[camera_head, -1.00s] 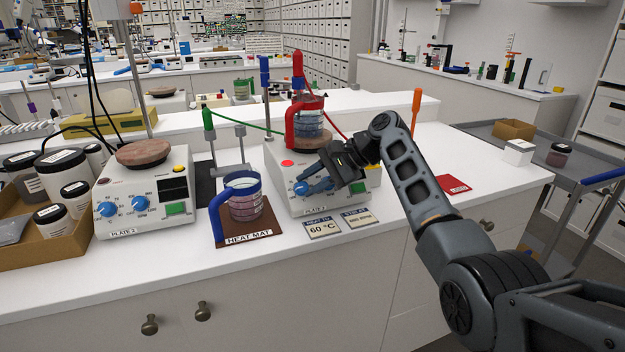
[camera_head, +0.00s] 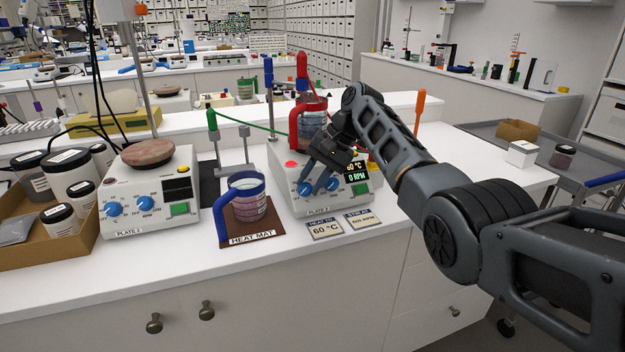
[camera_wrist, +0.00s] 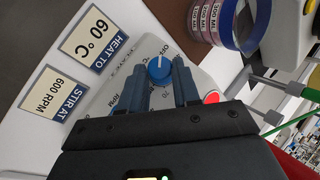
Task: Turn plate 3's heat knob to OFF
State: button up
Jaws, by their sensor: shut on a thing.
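Plate 3 (camera_head: 285,190) is the white hot plate on the right of the bench. Its display (camera_head: 356,172) reads 60 °C and 0 RPM. My gripper (camera_head: 316,180) reaches down to its front face. In the wrist view my gripper (camera_wrist: 160,72) has its two blue-grey fingers on either side of the blue heat knob (camera_wrist: 158,69), shut on it. The knob's white mark points up in that view, near the printed OFF; its exact alignment is hard to tell. The blue stir knob (camera_head: 331,184) is to the right. A red-handled jug (camera_head: 311,118) stands on the plate.
A blue-handled jug (camera_head: 248,203) on a brown heat mat (camera_head: 265,231) stands just left of plate 3. Cards reading 60 °C (camera_head: 325,229) and 600 RPM (camera_head: 362,219) lie in front. Plate 2 (camera_head: 150,190) and a jar box are farther left. The bench right of plate 3 is mostly clear.

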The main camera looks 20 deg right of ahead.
jog(key=shift+f, duration=0.1)
jog(key=o, duration=1.1)
jog(key=shift+c, duration=0.2)
jog(key=v, duration=0.7)
jog(key=shift+d+r+b, duration=0.15)
jog(key=shift+r+b, duration=0.25)
jog(key=shift+s, duration=0.1)
